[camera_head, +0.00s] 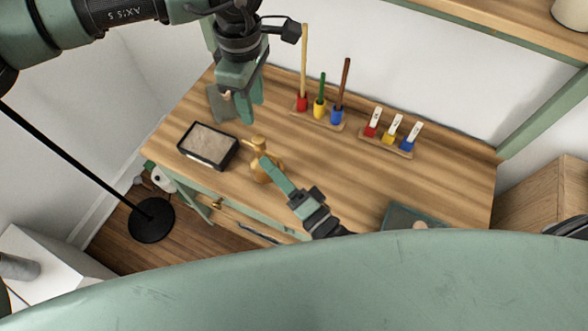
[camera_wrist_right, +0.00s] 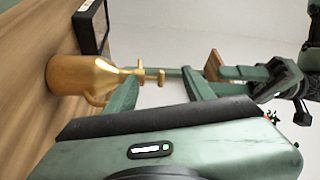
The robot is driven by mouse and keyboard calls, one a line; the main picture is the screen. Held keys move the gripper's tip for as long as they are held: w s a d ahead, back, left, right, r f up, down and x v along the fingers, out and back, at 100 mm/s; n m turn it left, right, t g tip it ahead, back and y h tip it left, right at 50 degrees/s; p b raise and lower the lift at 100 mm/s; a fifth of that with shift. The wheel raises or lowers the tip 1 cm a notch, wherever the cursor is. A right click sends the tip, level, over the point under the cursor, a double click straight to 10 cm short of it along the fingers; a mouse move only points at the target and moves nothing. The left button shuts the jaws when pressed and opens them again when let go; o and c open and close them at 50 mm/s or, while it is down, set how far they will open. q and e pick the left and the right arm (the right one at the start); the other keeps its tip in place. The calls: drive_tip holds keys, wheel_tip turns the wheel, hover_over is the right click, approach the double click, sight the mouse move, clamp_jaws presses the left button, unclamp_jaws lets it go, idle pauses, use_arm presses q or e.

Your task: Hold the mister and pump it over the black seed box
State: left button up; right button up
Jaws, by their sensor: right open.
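The brass mister (camera_head: 266,168) stands upright on the wooden desk, and its body shows in the right wrist view (camera_wrist_right: 72,76). The black seed box (camera_head: 183,148), filled with pale soil, lies just left of the mister; part of it shows in the right wrist view (camera_wrist_right: 87,38). My right gripper (camera_head: 265,163) is open at the mister, with the mister's top between or just beyond its fingertips (camera_wrist_right: 160,76). I cannot tell whether they touch. My left gripper (camera_head: 248,112) points down above the desk, higher than the mister; its jaw gap is unclear.
A rack with red, yellow and blue holders (camera_head: 320,115) stands at the back of the desk (camera_head: 330,165). A second rack of small coloured pieces (camera_head: 388,143) is to its right. A greenish tray (camera_head: 405,215) lies at the front right. The desk's middle right is clear.

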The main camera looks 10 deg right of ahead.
drive_tip(key=w+d+r+t, duration=0.2)
drive_tip(key=d+r, duration=0.2)
wheel_tip(320, 180, down, 8)
drive_tip(key=n+g+y, duration=0.3)
drive_tip(key=n+g, duration=0.2)
drive_tip(key=n, duration=1.4)
drive_tip(key=x, duration=0.6)
drive_tip(key=shift+w+a+f, duration=0.2)
drive_tip(key=shift+w+a, duration=0.05)
drive_tip(key=shift+a, duration=0.15)
drive_tip(key=shift+c, duration=0.3)
clamp_jaws()
use_arm(q)
clamp_jaws()
